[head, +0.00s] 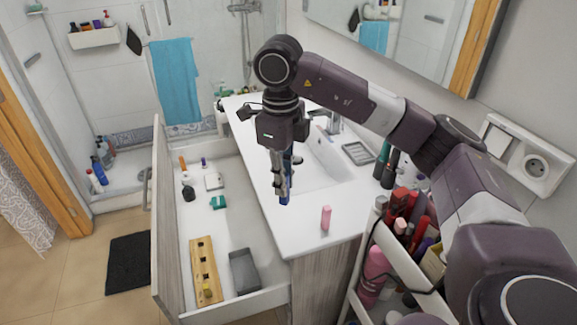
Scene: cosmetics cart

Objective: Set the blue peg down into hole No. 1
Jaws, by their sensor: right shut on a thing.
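My right gripper (281,185) points down over the white washbasin counter, shut on the blue peg (285,199). The lower end of the peg shows between and below the fingers, roughly upright. The wooden block (203,258) with a row of dark holes lies in the open drawer, to the lower left of the gripper and apart from it. A yellowish piece (208,290) is at the near end of the block. The hole numbers are too small to read. My left gripper is not in view.
The open drawer (155,225) also holds a grey tray (244,271), a green item (218,202) and small bottles. A pink tube (326,217) stands on the counter (300,232) near its front edge. A cosmetics cart (398,262) full of bottles stands at the right.

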